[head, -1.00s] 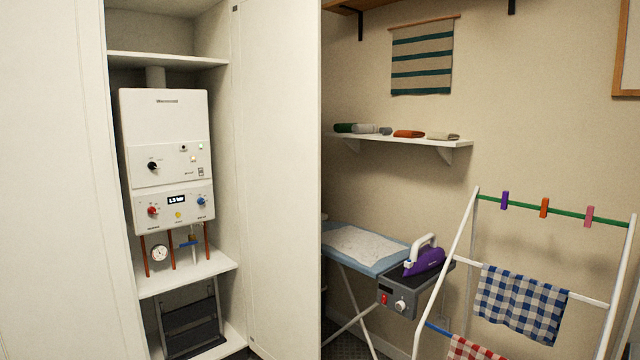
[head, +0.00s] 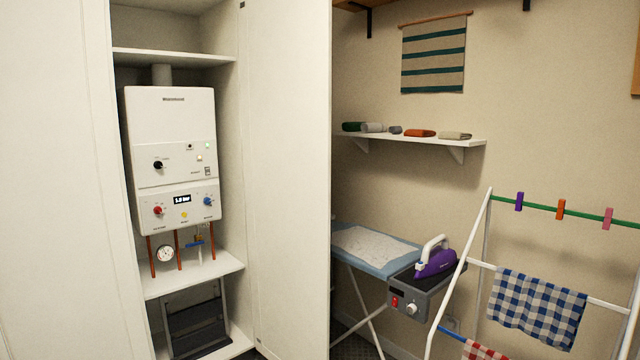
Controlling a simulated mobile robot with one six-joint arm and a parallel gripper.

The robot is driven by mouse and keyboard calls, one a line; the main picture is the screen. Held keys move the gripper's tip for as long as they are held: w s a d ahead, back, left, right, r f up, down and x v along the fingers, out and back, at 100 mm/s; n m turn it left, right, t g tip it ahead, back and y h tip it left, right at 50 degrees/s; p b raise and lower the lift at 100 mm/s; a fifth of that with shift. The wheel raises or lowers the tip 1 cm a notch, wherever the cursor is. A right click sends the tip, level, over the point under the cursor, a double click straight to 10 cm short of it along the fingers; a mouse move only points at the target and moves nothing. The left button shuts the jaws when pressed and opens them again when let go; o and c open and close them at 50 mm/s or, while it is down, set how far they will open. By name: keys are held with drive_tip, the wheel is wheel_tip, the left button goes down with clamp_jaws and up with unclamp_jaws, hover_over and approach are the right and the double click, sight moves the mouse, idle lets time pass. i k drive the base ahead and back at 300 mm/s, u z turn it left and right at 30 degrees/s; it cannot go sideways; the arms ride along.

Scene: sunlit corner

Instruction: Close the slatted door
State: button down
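A tall white cupboard stands open in the head view, with a white boiler (head: 172,150) inside. A white door panel (head: 288,180) stands swung out at the right side of the opening. Another white panel (head: 50,180) fills the left of the picture; I cannot tell whether it is a second door. No slats can be made out on either panel from this side. My gripper is not in view.
An ironing board (head: 372,250) with a purple iron (head: 436,262) stands right of the door panel. A white drying rack (head: 458,275) with a checked cloth (head: 538,305) stands at the front right. A wall shelf (head: 425,140) holds rolled cloths. A folded dark step stool (head: 195,325) is low in the cupboard.

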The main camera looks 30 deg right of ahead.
sight(285, 46)
drive_tip(key=u, duration=0.05)
drive_tip(key=i, duration=1)
drive_tip(key=z, duration=0.05)
